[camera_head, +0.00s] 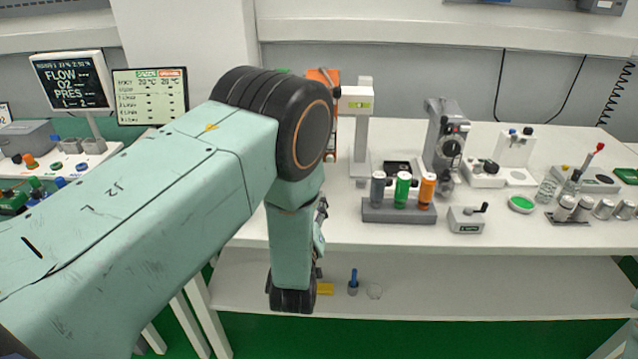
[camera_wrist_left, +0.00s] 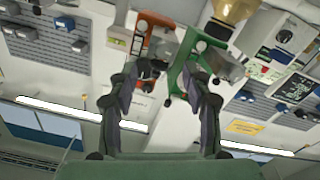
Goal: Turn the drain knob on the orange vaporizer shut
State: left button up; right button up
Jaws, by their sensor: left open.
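The orange vaporizer (camera_head: 334,76) is mostly hidden behind my left arm in the head view; only its top and right edge show. In the left wrist view the orange vaporizer (camera_wrist_left: 160,42) lies ahead of my left gripper (camera_wrist_left: 160,82), beside a green vaporizer (camera_wrist_left: 183,73). My left gripper is open, with its fingers spread and nothing seen between them. Dark parts show near the lower end of the orange body, close to the left-hand fingertip; I cannot tell which is the drain knob or how it is turned. My right gripper is not in view.
The white bench (camera_head: 480,228) holds a rack of coloured bottles (camera_head: 398,212), a grey dial device (camera_head: 446,140) and a small crank box (camera_head: 467,220). A white post (camera_head: 362,130) stands just right of the vaporizer. A lower shelf (camera_head: 470,285) has small items. Monitors stand at left.

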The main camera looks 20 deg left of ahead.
pick_arm(q)
jog(key=a+x, duration=0.1)
jog(key=x, duration=0.5)
jog(key=shift+r, duration=0.2)
jog(key=shift+w+d+f, duration=0.15)
jog(key=shift+w+f, duration=0.1)
jog(key=shift+w, duration=0.15)
jog(key=c, duration=0.4)
jog(key=shift+s+r, duration=0.1)
jog(key=shift+s, duration=0.05)
jog(key=c, duration=0.5)
grip_shut()
